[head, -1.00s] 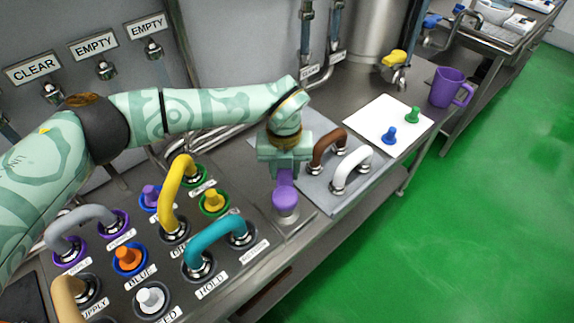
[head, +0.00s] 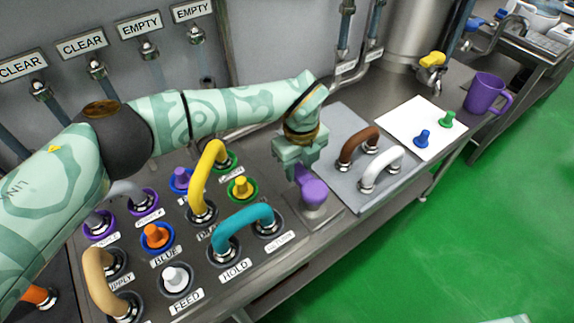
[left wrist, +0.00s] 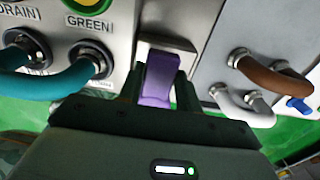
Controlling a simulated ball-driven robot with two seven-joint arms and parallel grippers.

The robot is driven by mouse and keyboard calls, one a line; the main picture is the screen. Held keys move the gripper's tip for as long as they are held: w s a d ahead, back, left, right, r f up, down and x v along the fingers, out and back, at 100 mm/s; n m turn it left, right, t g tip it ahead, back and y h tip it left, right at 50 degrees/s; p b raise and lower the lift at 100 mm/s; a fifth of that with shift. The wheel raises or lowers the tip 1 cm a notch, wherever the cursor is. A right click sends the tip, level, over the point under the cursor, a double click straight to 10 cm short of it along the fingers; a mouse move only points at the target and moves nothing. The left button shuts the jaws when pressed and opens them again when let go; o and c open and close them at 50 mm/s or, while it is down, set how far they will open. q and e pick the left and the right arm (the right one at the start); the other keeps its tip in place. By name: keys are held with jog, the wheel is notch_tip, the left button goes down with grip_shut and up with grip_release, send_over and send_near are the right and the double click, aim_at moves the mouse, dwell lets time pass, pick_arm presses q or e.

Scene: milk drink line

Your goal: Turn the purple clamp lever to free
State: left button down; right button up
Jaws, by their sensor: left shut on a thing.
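The purple clamp lever (head: 314,191) stands on a small metal plate at the panel's right end, near the front edge. Its arm points back and left toward my left gripper (head: 299,172). In the left wrist view the purple lever (left wrist: 158,80) rises between the dark fingers of my left gripper (left wrist: 158,95). The gripper is shut on the lever's arm, and its body hides part of the lever. No label telling the lever's positions can be read.
Left of the lever are a teal handle (head: 243,228), a yellow handle (head: 208,180) and several coloured knobs. To its right a grey plate carries a brown handle (head: 359,147) and a white handle (head: 382,165). A white board (head: 420,110) and purple mug (head: 486,93) lie farther right.

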aim_at(298, 171)
pick_arm(q)
jog(key=shift+a, duration=0.1)
dwell(0.4)
jog(key=c, duration=1)
grip_release()
jog(key=shift+o, duration=0.2)
notch_tip(298, 171, up, 16)
jog(key=p, duration=0.1)
jog(key=shift+r, duration=0.15)
